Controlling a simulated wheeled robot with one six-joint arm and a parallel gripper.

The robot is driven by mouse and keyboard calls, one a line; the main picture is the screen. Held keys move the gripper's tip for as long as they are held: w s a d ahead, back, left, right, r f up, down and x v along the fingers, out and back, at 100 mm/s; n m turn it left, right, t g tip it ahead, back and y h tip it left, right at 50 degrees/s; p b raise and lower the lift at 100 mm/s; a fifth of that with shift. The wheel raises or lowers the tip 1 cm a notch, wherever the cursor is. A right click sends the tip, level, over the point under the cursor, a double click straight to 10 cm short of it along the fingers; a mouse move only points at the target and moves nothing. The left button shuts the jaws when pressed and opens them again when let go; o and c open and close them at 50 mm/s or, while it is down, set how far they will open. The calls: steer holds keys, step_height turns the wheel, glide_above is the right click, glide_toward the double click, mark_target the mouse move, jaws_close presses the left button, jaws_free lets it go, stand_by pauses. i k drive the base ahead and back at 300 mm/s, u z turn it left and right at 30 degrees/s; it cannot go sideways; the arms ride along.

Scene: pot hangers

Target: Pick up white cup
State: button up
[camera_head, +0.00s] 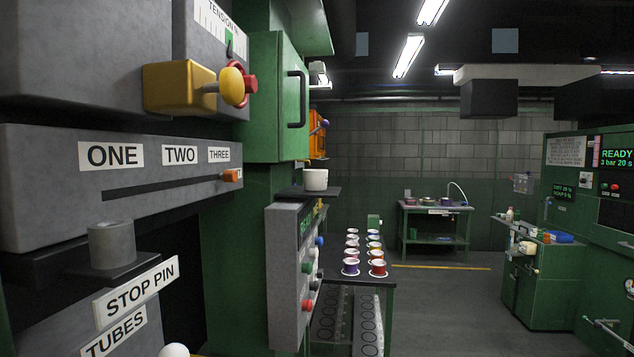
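A white cup (316,180) stands upright on a small dark shelf (308,192) near the middle of the view, beside the green cabinet. No gripper touches it. My gripper is not in view.
A grey control box (290,270) with coloured knobs sits just below the shelf. Beyond it, a table (345,277) holds several coloured cups or spools with pale tops. A green cabinet with a dark handle (297,99) and grey machine panels (130,165) fill the left. Open floor (445,300) lies right of centre.

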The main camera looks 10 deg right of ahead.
mark_target(314, 180)
steer(key=z, duration=1.2)
steer(key=i, duration=2.7)
steer(key=u, duration=4.6)
